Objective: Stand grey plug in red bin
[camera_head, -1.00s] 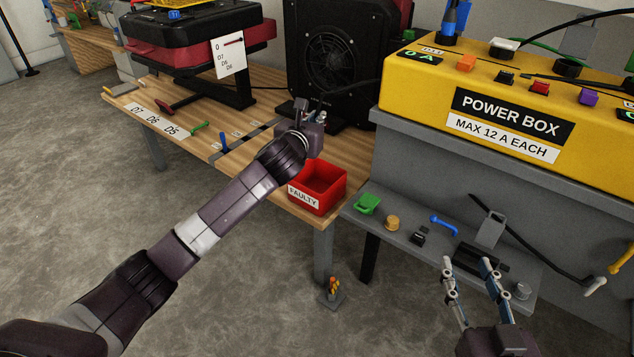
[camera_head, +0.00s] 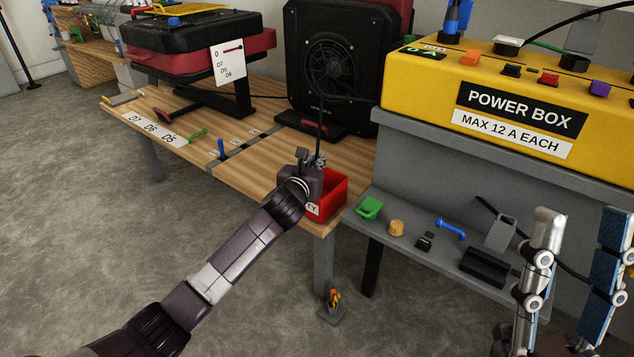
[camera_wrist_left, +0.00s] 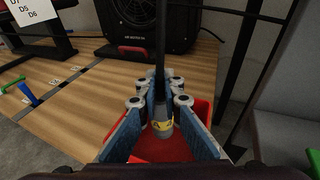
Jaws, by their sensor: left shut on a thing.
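The red bin (camera_head: 334,194) stands at the front right corner of the wooden table. My left gripper (camera_head: 313,158) is over its left part and hides some of its label. In the left wrist view, my left gripper (camera_wrist_left: 162,108) is shut on the grey plug (camera_wrist_left: 160,111), which has a yellow mark and a black cable running up from it. The red bin (camera_wrist_left: 203,112) lies below and around the plug in that view. I cannot tell whether the plug touches the bin floor. My right gripper (camera_head: 572,265) is open and empty at the lower right.
A grey shelf (camera_head: 385,212) right of the bin holds a green piece (camera_head: 369,208), a tan knob (camera_head: 396,227) and a blue handle (camera_head: 451,229). The yellow power box (camera_head: 440,90) stands above. A black fan (camera_head: 335,60) is behind the bin.

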